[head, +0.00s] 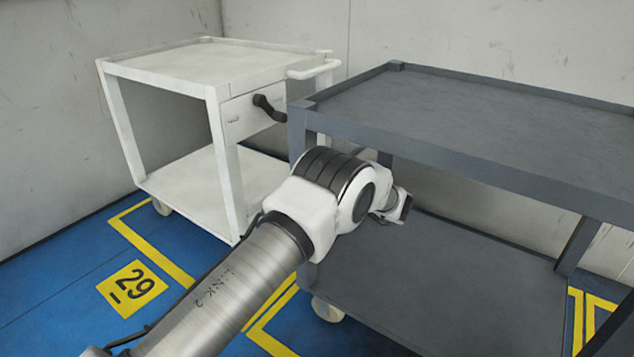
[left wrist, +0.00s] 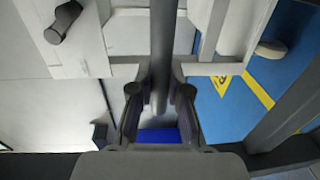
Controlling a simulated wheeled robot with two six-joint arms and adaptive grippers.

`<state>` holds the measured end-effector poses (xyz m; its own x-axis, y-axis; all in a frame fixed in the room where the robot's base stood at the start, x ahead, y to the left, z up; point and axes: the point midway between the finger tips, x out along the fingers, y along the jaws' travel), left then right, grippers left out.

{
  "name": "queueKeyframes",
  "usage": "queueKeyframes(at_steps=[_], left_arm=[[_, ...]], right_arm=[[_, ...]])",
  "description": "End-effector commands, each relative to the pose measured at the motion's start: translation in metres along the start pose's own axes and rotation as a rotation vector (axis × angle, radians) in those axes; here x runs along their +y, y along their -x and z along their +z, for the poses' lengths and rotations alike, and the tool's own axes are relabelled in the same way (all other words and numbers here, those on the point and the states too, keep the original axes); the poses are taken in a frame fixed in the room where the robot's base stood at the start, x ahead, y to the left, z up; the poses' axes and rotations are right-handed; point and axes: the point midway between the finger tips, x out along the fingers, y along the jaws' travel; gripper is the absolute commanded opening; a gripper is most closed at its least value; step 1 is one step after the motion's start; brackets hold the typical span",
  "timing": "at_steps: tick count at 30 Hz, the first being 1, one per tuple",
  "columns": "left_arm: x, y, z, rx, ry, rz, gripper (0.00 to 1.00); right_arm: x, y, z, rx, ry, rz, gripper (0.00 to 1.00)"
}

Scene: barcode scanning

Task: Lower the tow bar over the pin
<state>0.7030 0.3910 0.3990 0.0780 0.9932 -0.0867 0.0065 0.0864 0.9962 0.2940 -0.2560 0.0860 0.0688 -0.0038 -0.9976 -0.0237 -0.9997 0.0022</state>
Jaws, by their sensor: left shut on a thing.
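In the left wrist view a dark grey bar (left wrist: 163,45), which looks like the tow bar, runs from the top edge down between the fingers of my left gripper (left wrist: 160,92). The fingers are shut on it from both sides. The bar's upper end is out of frame. I cannot make out the pin in either view. My right gripper is not in view.
A white cart (head: 230,167) with a black curved handle (head: 268,106) stands at the left. The grey cart (head: 460,105) stands close at the right, its upper shelf edge (head: 470,172) near my arm. Blue floor with a yellow 29 mark (head: 132,288) is clear at lower left.

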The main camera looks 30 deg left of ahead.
Motion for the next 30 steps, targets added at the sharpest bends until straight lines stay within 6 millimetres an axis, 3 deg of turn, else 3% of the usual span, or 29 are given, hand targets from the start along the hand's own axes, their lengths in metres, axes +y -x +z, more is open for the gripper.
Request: queueKeyframes(at_steps=[15, 30], left_arm=[[-0.004, -0.032, -0.001, 0.003, -0.002, -0.001, 0.00], [-0.019, -0.055, -0.001, 0.003, -0.001, -0.002, 0.00]], right_arm=[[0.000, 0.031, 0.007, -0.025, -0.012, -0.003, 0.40], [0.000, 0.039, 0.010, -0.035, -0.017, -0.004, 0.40]])
